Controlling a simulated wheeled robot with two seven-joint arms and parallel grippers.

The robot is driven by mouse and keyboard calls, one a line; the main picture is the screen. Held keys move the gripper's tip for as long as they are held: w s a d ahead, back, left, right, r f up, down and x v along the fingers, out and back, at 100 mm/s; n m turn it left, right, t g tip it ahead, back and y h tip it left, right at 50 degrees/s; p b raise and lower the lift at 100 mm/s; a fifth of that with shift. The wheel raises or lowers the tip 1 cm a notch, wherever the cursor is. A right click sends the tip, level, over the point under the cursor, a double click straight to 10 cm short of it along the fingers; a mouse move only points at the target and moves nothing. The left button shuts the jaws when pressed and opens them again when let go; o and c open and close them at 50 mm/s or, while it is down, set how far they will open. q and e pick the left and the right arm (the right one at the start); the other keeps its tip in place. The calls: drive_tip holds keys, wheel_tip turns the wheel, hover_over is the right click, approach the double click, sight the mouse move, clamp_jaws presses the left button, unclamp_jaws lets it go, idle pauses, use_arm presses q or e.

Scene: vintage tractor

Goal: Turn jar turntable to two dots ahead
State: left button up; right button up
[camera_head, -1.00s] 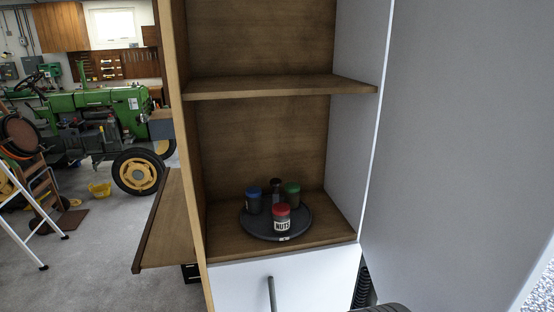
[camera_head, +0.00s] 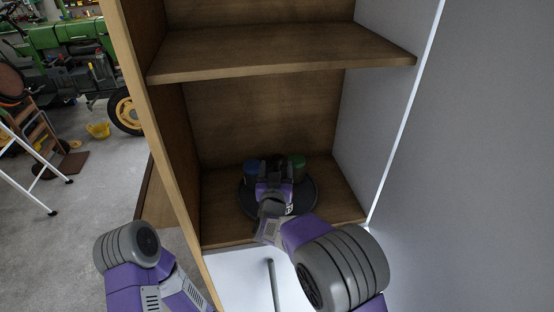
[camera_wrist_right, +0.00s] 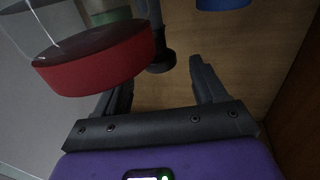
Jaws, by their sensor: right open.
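The dark round jar turntable (camera_head: 246,203) sits on the lower cabinet shelf. It carries a blue-lidded jar (camera_head: 251,170) at back left and a green-lidded jar (camera_head: 298,163) at back right. A white mark (camera_head: 289,209) shows at its front edge; I cannot read its dots. My right gripper (camera_head: 274,180) reaches in over the turntable and hides the red-lidded jar. In the right wrist view its fingers (camera_wrist_right: 160,88) are apart, with a dark central knob (camera_wrist_right: 161,60) beyond the gap. The red lid (camera_wrist_right: 95,62) is close by the left finger; contact is unclear. My left gripper is not visible.
An upper shelf (camera_head: 285,52) hangs above the turntable. Cabinet walls close in left and right (camera_head: 385,120). A white front with a vertical handle (camera_head: 271,285) lies below the shelf. A white stepladder (camera_head: 25,150) and green tractor (camera_head: 60,45) stand at left.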

sight(277, 164)
drive_tip(key=shift+w+d, duration=0.1)
drive_tip(key=shift+w, duration=1.45)
drive_tip(key=shift+f, duration=0.1)
drive_tip(key=shift+c, duration=0.2)
clamp_jaws()
